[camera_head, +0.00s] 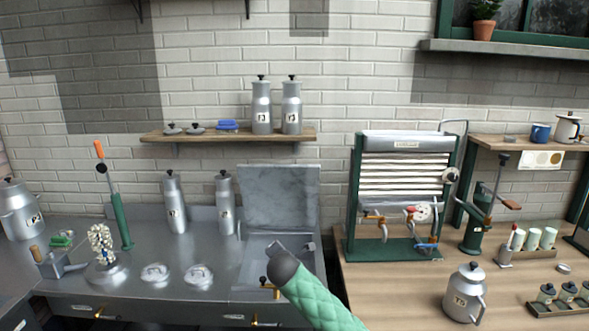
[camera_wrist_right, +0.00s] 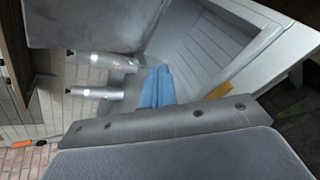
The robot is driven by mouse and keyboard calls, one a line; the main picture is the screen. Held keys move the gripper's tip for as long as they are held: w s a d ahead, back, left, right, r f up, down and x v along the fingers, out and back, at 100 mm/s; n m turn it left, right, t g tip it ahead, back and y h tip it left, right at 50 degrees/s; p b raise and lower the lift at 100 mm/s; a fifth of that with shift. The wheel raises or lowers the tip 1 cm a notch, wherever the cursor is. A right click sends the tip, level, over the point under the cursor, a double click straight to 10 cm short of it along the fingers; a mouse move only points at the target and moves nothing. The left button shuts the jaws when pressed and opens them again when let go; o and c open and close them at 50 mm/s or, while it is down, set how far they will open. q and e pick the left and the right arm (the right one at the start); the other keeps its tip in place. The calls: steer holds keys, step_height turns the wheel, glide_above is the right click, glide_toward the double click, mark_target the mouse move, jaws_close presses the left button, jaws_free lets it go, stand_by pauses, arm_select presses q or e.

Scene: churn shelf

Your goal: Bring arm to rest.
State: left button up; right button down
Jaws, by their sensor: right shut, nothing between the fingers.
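My right arm, in a green quilted sleeve, comes in from the bottom of the head view. Its grey right gripper (camera_head: 278,250) is over the open sink basin (camera_head: 252,272), in front of the raised metal lid. The fingers show only small and dark there; they are shut, with nothing seen held. Whether the gripper touches the basin, I cannot tell. My left gripper is not in view.
The metal counter (camera_head: 120,290) holds two tall cans (camera_head: 175,205), two lids and a green hand pump (camera_head: 121,222). Right of the sink, a wooden table (camera_head: 400,290) bears a green-framed cooler (camera_head: 404,195) and a lidded can (camera_head: 465,293). A shelf (camera_head: 228,136) hangs above.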

steer(key=s+d+f+m+g, duration=0.2)
steer(key=s+d+f+m, duration=0.3)
steer(key=s, duration=0.4)
steer(key=s+d+f+m+g, duration=0.1)
steer(key=s+d+f+m, duration=0.1)
steer(key=s+f+m, duration=0.4)
steer(key=s+d+f+m+g, duration=0.2)
steer(key=s+d+f, duration=0.2)
steer(key=s+f, duration=0.5)
steer(key=s+d+m+g, duration=0.1)
steer(key=s+d+m, duration=0.35)
steer(key=s, duration=0.55)
steer(key=s+d+f+m+g, duration=0.1)
steer(key=s+d+m+g, duration=0.3)
steer(key=s, duration=0.7)
steer(key=s+d+m+t, duration=0.1)
steer(key=s+d+m, duration=0.3)
steer(key=s, duration=0.6)
step_height(320, 180, down, 26)
steer(key=w+g, duration=0.1)
steer(key=w, duration=0.1)
steer(key=s+f, duration=0.4)
steer(key=f, duration=0.7)
steer(key=s+f+g, duration=0.1)
steer(key=s+f, duration=0.3)
steer(key=f, duration=0.7)
steer(key=shift+s+a+f+n, duration=0.2)
steer(key=shift+s+f+n, duration=0.1)
steer(key=shift+n, duration=0.05)
steer(key=shift+w, duration=0.1)
